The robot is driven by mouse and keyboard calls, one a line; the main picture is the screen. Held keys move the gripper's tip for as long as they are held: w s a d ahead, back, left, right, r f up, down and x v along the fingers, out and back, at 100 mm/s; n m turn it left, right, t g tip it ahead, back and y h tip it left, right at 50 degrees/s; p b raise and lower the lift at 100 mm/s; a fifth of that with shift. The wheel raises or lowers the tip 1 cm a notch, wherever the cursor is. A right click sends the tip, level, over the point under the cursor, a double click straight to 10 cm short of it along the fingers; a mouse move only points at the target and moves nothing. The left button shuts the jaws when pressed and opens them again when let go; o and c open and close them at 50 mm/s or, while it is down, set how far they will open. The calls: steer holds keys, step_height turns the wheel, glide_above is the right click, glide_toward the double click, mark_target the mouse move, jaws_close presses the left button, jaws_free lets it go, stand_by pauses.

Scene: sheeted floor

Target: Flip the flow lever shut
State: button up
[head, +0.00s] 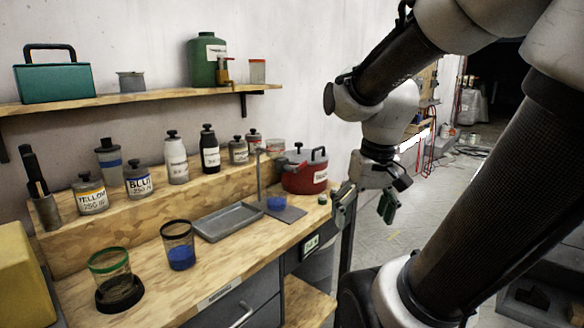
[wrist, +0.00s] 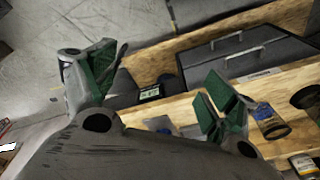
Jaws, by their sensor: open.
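I cannot make out the flow lever for certain in either view. A red pot-shaped tank (head: 304,175) with a black top handle and a white label stands at the right end of the bench. A thin grey upright (head: 260,178) stands just left of it, over a grey plate (head: 291,214) bearing a small blue-filled cup (head: 276,203). My gripper (head: 366,206) is open and empty, right of the tank and beyond the bench's right end. In the wrist view my gripper (wrist: 160,88) shows its green-padded fingers spread apart, with the bench behind them.
On the bench are a grey tray (head: 228,222), a blue-filled cup (head: 178,246) and a green-rimmed cup (head: 111,270). Several labelled bottles line the raised ledge (head: 125,215). A shelf (head: 150,96) hangs above. A small display (head: 310,243) is on the bench front. Floor right of the bench is open.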

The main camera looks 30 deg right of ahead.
step_height(320, 180, down, 5)
steer(key=m+g+y, duration=0.1)
steer(key=m+y, duration=0.2)
steer(key=m, duration=0.2)
steer(key=m+t+y, duration=0.3)
steer(key=m+t, duration=1.3)
steer(key=m, duration=0.6)
glide_toward(301, 167)
steer(key=w, duration=0.3)
steer(key=x, duration=0.3)
steer(key=a+x, duration=0.1)
steer(key=x, duration=0.3)
steer(key=shift+s+r, duration=0.1)
steer(key=shift+s, duration=0.1)
steer(key=shift+w, duration=0.35)
steer(key=c, duration=1)
